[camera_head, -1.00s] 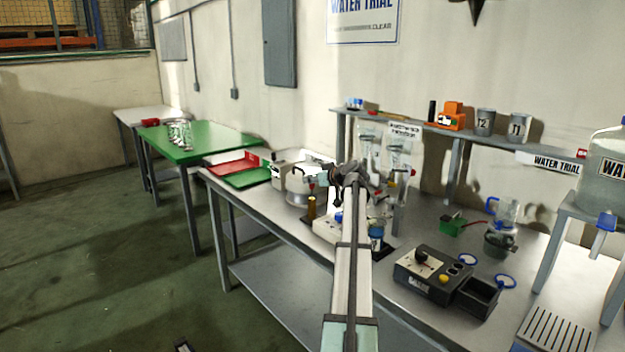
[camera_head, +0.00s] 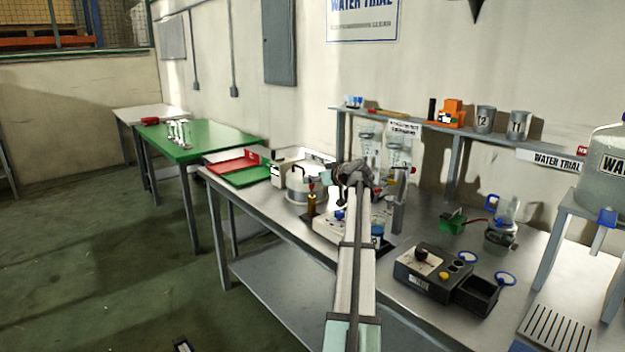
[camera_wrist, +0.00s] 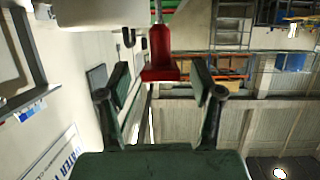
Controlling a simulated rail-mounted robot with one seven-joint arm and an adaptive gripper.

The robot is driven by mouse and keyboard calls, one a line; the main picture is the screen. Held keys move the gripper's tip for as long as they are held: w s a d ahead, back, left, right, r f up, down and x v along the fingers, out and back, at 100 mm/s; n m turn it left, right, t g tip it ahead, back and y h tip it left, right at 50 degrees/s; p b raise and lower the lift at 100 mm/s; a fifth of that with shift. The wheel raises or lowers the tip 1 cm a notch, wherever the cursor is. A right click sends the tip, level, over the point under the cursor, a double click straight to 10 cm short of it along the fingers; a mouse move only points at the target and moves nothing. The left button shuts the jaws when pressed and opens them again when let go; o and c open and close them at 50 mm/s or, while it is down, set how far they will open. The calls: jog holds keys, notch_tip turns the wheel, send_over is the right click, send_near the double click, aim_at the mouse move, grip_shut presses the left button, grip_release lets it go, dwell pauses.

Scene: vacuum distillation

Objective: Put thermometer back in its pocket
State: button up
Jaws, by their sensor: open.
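In the wrist view, a red handle-like piece (camera_wrist: 160,52) with a thin pale rod stands between the two fingers of my gripper (camera_wrist: 158,92). It looks like the thermometer's top, though I cannot be sure. The fingers are spread, with a visible gap on each side of the red piece. In the head view, my gripper (camera_head: 333,178) is above the middle of the steel bench, among the glassware, and its fingers are small and partly hidden by my arm. I cannot make out the thermometer's pocket in either view.
A black control box (camera_head: 428,270) is to the right on the steel bench (camera_head: 460,225). A shelf (camera_head: 440,128) runs behind. Red (camera_head: 232,163) and green trays lie at the bench's left end.

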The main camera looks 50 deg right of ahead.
jog(key=v, duration=1)
